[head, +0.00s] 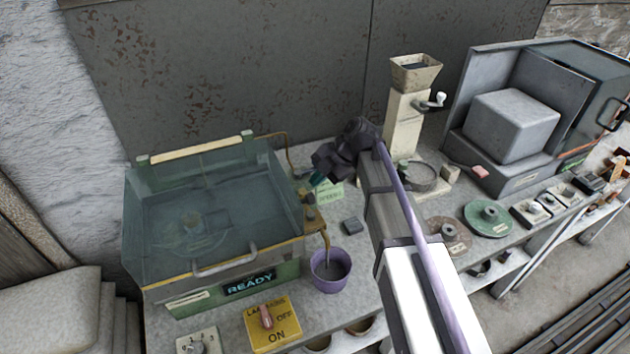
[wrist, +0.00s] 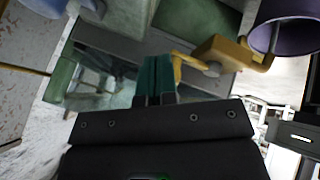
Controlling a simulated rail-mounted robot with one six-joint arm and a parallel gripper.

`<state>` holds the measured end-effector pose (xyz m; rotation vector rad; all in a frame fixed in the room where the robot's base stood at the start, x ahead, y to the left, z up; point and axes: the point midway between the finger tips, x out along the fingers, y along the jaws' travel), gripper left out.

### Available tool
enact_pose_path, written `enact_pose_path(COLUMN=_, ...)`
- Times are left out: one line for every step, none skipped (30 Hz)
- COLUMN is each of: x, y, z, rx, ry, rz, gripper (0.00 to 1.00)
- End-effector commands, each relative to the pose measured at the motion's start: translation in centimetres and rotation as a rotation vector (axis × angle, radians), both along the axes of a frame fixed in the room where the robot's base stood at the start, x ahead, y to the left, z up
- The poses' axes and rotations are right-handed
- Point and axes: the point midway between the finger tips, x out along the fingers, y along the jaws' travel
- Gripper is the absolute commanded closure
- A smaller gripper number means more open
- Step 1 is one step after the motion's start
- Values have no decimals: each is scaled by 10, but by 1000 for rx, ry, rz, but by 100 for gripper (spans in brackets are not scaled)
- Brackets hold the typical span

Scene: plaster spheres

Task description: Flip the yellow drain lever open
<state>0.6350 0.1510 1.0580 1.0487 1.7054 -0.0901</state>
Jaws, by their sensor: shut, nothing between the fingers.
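The yellow drain fitting with its lever (wrist: 218,53) shows in the wrist view just right of my fingers; a thin yellow arm bends from it toward my fingertips. I cannot tell whether they touch. In the head view the small fitting (head: 310,213) sits at the right side of the glass-lidded tank (head: 150,287), and a yellow-brown spout runs down from it into a purple cup (head: 330,283). My gripper (head: 317,180) is just above and behind the fitting, its teal fingers (wrist: 155,78) shut and empty. The lever's exact position is unclear in the head view.
The purple cup also shows in the wrist view (wrist: 286,28), at upper right. A yellow switch box (head: 273,323) stands in front of the tank. A small green-white box (head: 328,193) is beside my gripper. A cream hopper mill (head: 405,125) and green disc (head: 488,218) stand to the right.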

Motion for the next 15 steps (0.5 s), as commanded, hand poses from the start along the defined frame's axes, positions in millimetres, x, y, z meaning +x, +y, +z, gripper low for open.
enact_pose_path(x=6, y=-6, z=1, rx=0, ry=0, rz=-2, gripper=100)
enact_pose_path(x=9, y=-10, z=2, rx=-1, ry=0, rz=-4, gripper=100)
enact_pose_path(x=15, y=-12, z=16, rx=0, ry=0, rz=-2, gripper=100)
enact_pose_path(x=19, y=-14, z=26, rx=-1, ry=1, rz=-2, gripper=100)
enact_pose_path(x=24, y=-15, z=33, rx=-1, ry=0, rz=-2, gripper=100)
enact_pose_path(x=30, y=-17, z=41, rx=-1, ry=-1, rz=-2, gripper=100)
enact_pose_path(x=34, y=-18, z=47, rx=-1, ry=-1, rz=-2, gripper=100)
enact_pose_path(x=38, y=-20, z=53, rx=-2, ry=0, rz=-1, gripper=100)
enact_pose_path(x=44, y=-22, z=61, rx=-2, ry=0, rz=-1, gripper=100)
enact_pose_path(x=47, y=-23, z=66, rx=-3, ry=0, rz=-2, gripper=100)
enact_pose_path(x=51, y=-25, z=71, rx=-2, ry=-1, rz=-3, gripper=100)
enact_pose_path(x=55, y=-27, z=76, rx=-2, ry=-1, rz=-3, gripper=100)
enact_pose_path(x=58, y=-28, z=79, rx=-2, ry=0, rz=-4, gripper=100)
enact_pose_path(x=60, y=-28, z=81, rx=-3, ry=-1, rz=-4, gripper=100)
enact_pose_path(x=62, y=-29, z=83, rx=-3, ry=-1, rz=-4, gripper=100)
